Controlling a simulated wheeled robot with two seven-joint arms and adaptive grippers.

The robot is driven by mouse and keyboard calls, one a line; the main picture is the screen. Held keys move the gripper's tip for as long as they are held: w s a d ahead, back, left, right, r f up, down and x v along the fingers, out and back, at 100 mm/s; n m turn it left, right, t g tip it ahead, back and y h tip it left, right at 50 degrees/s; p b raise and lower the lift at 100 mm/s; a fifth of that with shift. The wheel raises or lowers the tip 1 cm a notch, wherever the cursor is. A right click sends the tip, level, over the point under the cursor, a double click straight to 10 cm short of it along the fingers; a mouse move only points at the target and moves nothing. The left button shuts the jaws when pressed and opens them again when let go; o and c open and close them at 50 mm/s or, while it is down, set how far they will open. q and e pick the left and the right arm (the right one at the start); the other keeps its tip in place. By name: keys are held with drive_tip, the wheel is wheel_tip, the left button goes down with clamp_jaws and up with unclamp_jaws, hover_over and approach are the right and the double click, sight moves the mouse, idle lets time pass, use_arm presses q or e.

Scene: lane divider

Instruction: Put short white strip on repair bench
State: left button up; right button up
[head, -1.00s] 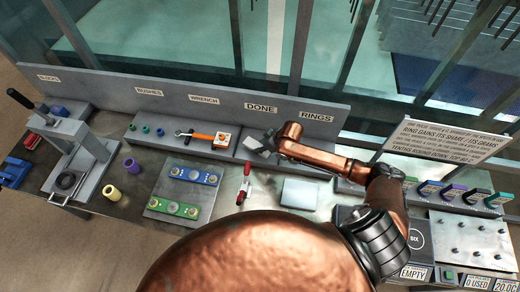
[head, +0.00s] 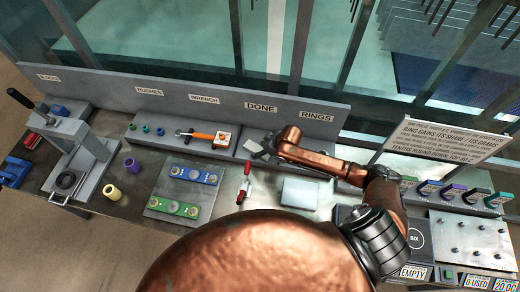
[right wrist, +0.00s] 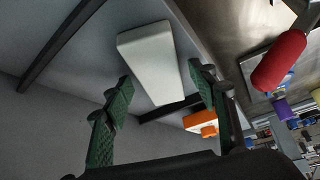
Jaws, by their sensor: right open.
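A white strip-like block (right wrist: 147,55) lies on the grey surface in the right wrist view. In the head view a small pale piece (head: 252,147) shows at my gripper's tip, in the bay labelled DONE; it is probably the same block. My right gripper (head: 264,146) reaches over that bay. In the right wrist view its green fingers (right wrist: 162,85) are apart, one on each side of the block's near end. I cannot tell whether they touch it. The grey repair bench (head: 125,205) spreads below the shelf. My left gripper is not in view.
An orange-handled wrench (head: 205,136) lies in the bay left of my gripper. A red-handled clamp (head: 244,184) and a pale flat block (head: 300,192) stand in front. A plate with blue and green strips (head: 160,203) and a press (head: 80,150) are at left.

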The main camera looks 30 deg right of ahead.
drive_tip(key=shift+r, duration=0.2)
drive_tip(key=v, duration=1.2)
drive_tip(key=shift+b, duration=0.35)
drive_tip(key=shift+f, duration=0.1)
